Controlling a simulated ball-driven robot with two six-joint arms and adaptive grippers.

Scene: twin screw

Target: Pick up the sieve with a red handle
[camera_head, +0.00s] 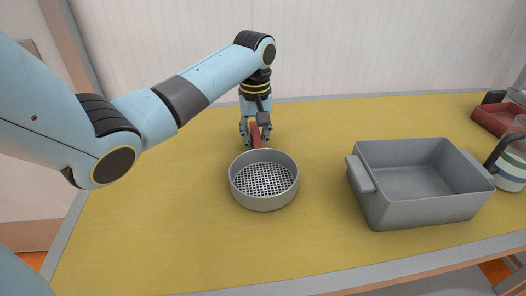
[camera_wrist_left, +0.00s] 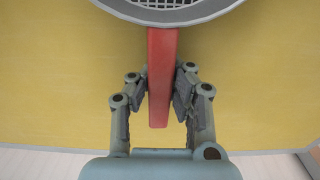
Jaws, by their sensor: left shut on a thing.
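The sieve (camera_head: 264,199) is a round grey pan with a perforated bottom, upright on or just above the yellow table; I cannot tell which. Its red handle (camera_head: 256,136) points to the back, toward my left gripper. In the left wrist view, the sieve's rim (camera_wrist_left: 185,17) is at the top and the red handle (camera_wrist_left: 162,75) runs down between the fingers. My left gripper (camera_head: 256,138) comes from above and is shut on the handle; its fingers (camera_wrist_left: 160,92) lie on both sides of it. My right gripper is in neither view.
A grey rectangular pan (camera_head: 420,212) with side handles stands right of the sieve. A striped jug (camera_head: 513,165) and a red tray-like object (camera_head: 497,118) are at the far right. The yellow table (camera_head: 165,235) is clear left and in front of the sieve. A wall (camera_head: 350,50) stands behind.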

